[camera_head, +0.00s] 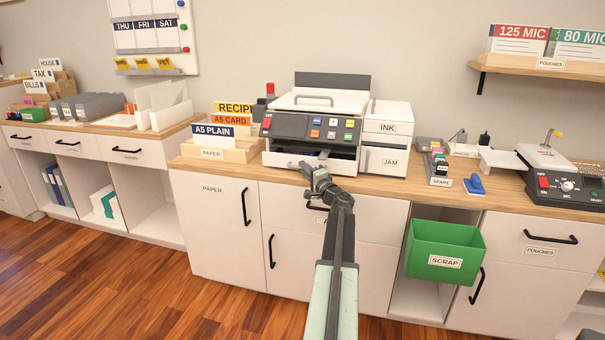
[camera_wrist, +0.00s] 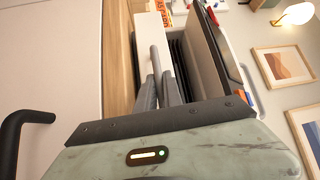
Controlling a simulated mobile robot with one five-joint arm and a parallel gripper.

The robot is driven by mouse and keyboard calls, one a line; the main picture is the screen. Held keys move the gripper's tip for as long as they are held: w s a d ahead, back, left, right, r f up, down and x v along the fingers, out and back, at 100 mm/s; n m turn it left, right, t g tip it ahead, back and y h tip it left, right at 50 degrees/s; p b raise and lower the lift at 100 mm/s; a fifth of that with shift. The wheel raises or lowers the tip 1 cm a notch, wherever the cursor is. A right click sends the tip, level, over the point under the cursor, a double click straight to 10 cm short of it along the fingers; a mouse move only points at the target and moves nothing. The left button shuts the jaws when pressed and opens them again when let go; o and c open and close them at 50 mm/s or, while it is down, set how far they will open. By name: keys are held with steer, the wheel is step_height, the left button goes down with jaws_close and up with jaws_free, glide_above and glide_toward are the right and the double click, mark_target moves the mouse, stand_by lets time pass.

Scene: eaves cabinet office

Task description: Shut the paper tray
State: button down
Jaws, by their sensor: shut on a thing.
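The printer (camera_head: 312,128) stands on the wooden counter, with a dark front panel of coloured buttons. Below the panel its white paper tray (camera_head: 285,160) sticks out at the front, partly open, with a dark gap above it. In the wrist view the tray's white front (camera_wrist: 150,30) stands apart from the printer body, with the dark inside showing between. My gripper (camera_head: 307,172) is at the tray's front. In the wrist view my gripper's fingers (camera_wrist: 159,92) are closed on the grey bar handle (camera_wrist: 157,57) of the tray. My gripper and arm hide part of the tray's right side.
White INK and JAM drawers (camera_head: 385,140) stand right of the printer. A wooden paper holder (camera_head: 225,150) with A5 cards stands to its left. A green scrap bin (camera_head: 445,250) hangs at the cabinet front below right. Black cabinet handles (camera_head: 246,207) stick out below the counter.

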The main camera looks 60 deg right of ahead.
steer(key=c, duration=1.5)
jaws_free()
steer(key=b+v, duration=0.1)
steer(key=v, duration=0.6)
steer(key=shift+s+a+f, duration=0.1)
steer(key=shift+s+a, duration=0.05)
steer(key=shift+s, duration=0.2)
steer(key=shift+c, duration=0.2)
